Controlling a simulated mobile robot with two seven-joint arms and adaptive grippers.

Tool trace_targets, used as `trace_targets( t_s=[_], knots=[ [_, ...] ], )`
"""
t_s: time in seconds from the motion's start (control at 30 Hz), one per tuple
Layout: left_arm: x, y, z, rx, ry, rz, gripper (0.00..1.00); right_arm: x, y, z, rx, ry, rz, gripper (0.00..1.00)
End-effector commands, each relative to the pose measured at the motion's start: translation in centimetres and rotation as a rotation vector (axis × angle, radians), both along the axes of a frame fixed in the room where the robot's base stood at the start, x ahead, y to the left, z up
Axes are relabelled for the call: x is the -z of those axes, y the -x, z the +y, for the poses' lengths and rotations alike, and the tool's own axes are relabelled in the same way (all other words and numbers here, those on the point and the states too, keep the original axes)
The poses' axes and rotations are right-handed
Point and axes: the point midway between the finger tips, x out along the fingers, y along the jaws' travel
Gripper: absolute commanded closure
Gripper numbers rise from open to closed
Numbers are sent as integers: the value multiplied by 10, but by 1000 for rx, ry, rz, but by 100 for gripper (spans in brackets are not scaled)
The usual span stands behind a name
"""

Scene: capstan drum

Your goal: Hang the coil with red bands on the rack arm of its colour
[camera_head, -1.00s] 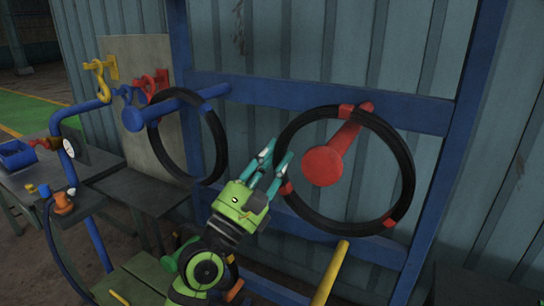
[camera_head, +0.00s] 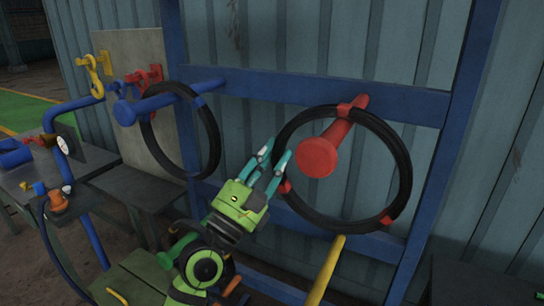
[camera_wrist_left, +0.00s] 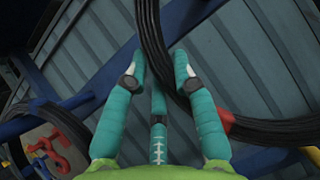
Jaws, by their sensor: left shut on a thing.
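The black coil with red bands (camera_head: 406,165) is upright at the rack. The red rack arm (camera_head: 338,132) passes through its ring, its round end in front. The coil's top red band lies by the arm's upper side; I cannot tell whether it bears on the arm. My left gripper (camera_head: 276,152) is at the coil's left side, near a red band. In the left wrist view the fingers (camera_wrist_left: 160,72) are around the black strands (camera_wrist_left: 153,35), with a red band (camera_wrist_left: 226,120) just right of them. My right gripper is not in view.
Another black coil with blue bands (camera_head: 213,140) hangs on the blue rack arm (camera_head: 165,101) to the left. A yellow arm (camera_head: 327,268) sticks out below the red-banded coil. A bench with fittings (camera_head: 25,180) stands at the far left.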

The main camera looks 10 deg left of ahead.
Motion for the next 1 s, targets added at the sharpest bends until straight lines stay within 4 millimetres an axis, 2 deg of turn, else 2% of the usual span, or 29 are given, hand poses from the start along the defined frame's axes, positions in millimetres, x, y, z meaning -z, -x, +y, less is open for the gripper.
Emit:
trace_targets(
  t_s=[0.07,0.1,0.17,0.6,0.73,1.0],
  knots=[
    [-4,1,1,1,10,-7,100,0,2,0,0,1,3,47],
    [-4,1,1,1,10,-7,70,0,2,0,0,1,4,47],
    [-4,1,1,1,9,-8,46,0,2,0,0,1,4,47],
    [6,4,2,-1,-5,5,46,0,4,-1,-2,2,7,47],
    [16,19,10,-1,-7,4,46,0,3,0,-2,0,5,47],
    [45,61,32,1,-8,1,46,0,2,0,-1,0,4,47]
  ],
)
